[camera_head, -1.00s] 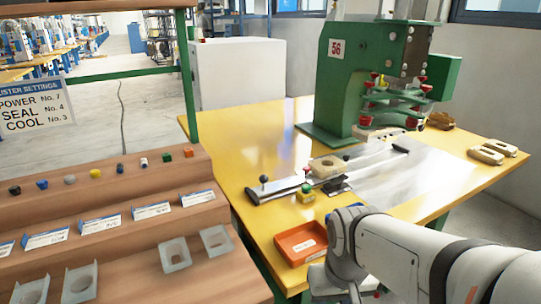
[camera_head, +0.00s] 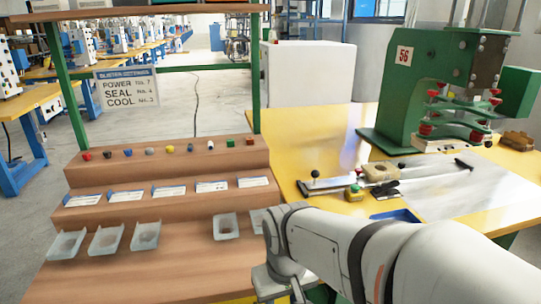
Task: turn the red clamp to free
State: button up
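The green press (camera_head: 425,85), marked 56, stands on the yellow table at the right. Small red knobs or clamps show on its head: a lower left one (camera_head: 425,130), a lower right one (camera_head: 476,137) and smaller ones above. I cannot tell which is the red clamp of the task, or how it is turned. My arm (camera_head: 350,245) reaches in from the lower right, well in front of and left of the press. Its wrist (camera_head: 283,235) bends down at the bottom edge, and the gripper fingers are out of sight.
A metal slide (camera_head: 340,183) with a black knob, a tan block (camera_head: 381,172) and a yellow-green button box (camera_head: 354,193) lie before the press. A wooden stepped rack (camera_head: 160,185) with coloured knobs, labels and clear trays fills the left. My arm covers the table's front.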

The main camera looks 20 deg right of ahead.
aim_at(358, 171)
jog(key=u, duration=0.1)
jog(key=k, duration=1.15)
jog(key=z, duration=1)
jog(key=i, duration=0.95)
